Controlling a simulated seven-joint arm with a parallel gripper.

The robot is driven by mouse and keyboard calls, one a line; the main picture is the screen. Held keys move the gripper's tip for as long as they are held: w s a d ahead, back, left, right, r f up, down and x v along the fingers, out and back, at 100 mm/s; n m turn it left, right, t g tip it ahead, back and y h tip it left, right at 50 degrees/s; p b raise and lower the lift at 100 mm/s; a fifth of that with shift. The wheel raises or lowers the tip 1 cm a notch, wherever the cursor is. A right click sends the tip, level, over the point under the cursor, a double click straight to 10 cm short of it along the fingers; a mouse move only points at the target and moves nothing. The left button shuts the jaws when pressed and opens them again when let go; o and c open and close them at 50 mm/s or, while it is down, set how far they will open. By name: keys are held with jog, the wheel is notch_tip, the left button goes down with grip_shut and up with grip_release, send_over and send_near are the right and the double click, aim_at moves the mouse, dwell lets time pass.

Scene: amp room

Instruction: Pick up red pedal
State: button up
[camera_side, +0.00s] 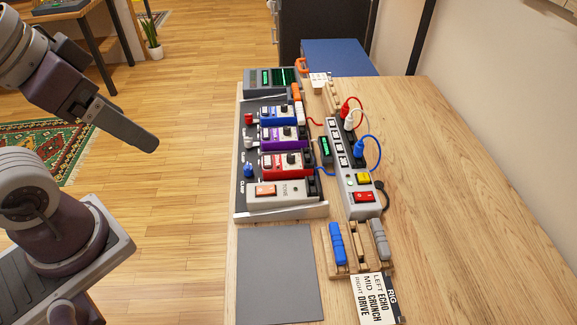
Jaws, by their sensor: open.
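The red pedal (280,165) sits on the pedalboard (240,205) on the wooden table. It lies between a purple pedal (275,137) and a grey pedal with an orange switch (283,191). A cable plug stands near its right side. My gripper (150,142) is at the upper left, over the floor and left of the table, apart from the red pedal. It is open and empty; its fingers overlap in this view, so the gap does not show.
A blue pedal (274,114) is farther back on the board. A power strip (352,170) with red, white and blue cables stands to the right. A grey mat (278,272), a wooden rack (382,268) and a label card (372,298) lie in front. The table's right side is clear.

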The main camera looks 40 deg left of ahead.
jog(key=shift+w, duration=0.1)
jog(key=m+g, duration=0.5)
jog(key=m, duration=0.3)
send_over(288, 155)
jog(key=s, duration=0.1)
notch_tip(288, 155, down, 19)
jog(key=shift+m+g, duration=0.3)
jog(key=shift+m, duration=0.2)
jog(key=f, duration=0.6)
jog(key=w+f, duration=0.1)
jog(key=f, duration=0.2)
jog(key=shift+f, duration=0.25)
jog(key=shift+c, duration=0.4)
jog(key=shift+r, duration=0.1)
grip_shut()
